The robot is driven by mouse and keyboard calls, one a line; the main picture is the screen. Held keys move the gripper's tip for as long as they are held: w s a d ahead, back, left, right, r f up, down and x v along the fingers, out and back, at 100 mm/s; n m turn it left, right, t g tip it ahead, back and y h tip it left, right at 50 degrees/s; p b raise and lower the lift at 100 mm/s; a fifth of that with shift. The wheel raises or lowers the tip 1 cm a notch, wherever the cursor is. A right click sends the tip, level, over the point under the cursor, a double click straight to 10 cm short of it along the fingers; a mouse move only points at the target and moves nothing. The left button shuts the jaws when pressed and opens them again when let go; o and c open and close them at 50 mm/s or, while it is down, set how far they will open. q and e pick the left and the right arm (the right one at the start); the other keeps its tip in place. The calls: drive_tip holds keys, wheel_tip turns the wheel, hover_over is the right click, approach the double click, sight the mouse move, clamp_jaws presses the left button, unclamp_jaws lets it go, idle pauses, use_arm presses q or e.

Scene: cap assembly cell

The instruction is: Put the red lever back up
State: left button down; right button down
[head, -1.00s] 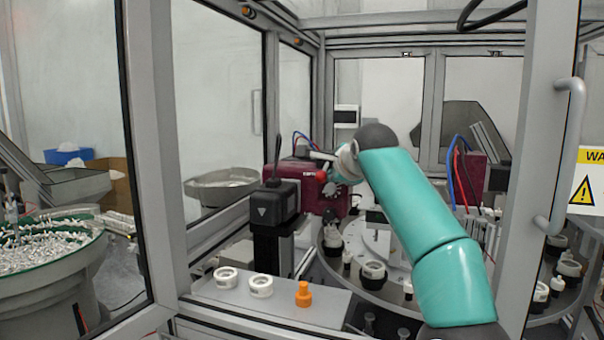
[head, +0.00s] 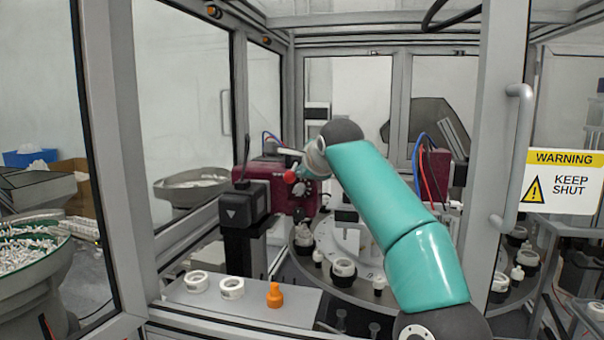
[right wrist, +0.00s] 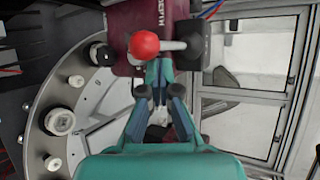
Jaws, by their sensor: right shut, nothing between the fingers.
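The lever has a round red knob (head: 290,176) on the front of the dark red press unit (head: 308,200) in the head view. In the right wrist view the red knob (right wrist: 144,45) sits at the end of a short grey rod, which runs sideways to a black block (right wrist: 191,44). My right gripper (right wrist: 158,70) is shut and empty, its fingertips close beside the knob and rod. I cannot tell whether they touch. In the head view my right arm reaches in from the lower right, and its gripper is mostly hidden. My left gripper is out of view.
A black box-shaped unit (head: 243,204) stands left of the press. A round dial table (head: 350,283) with several fixtures lies below my arm. White rings and an orange part (head: 274,294) sit on a front plate. A door frame post (head: 484,140) stands at the right.

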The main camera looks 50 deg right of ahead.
drive_tip(key=shift+w+a+r, duration=0.1)
idle(0.7)
drive_tip(key=shift+r+p, duration=0.7)
drive_tip(key=shift+p, duration=0.1)
drive_tip(key=shift+f, duration=0.1)
drive_tip(key=s+d+f, duration=0.2)
drive_tip(key=d, duration=0.1)
drive_tip(key=r+b+v, duration=0.1)
drive_tip(key=v, duration=0.8)
drive_tip(key=shift+d+r+b, duration=0.25)
drive_tip(key=shift+r+b, duration=0.1)
drive_tip(key=shift+r, duration=0.2)
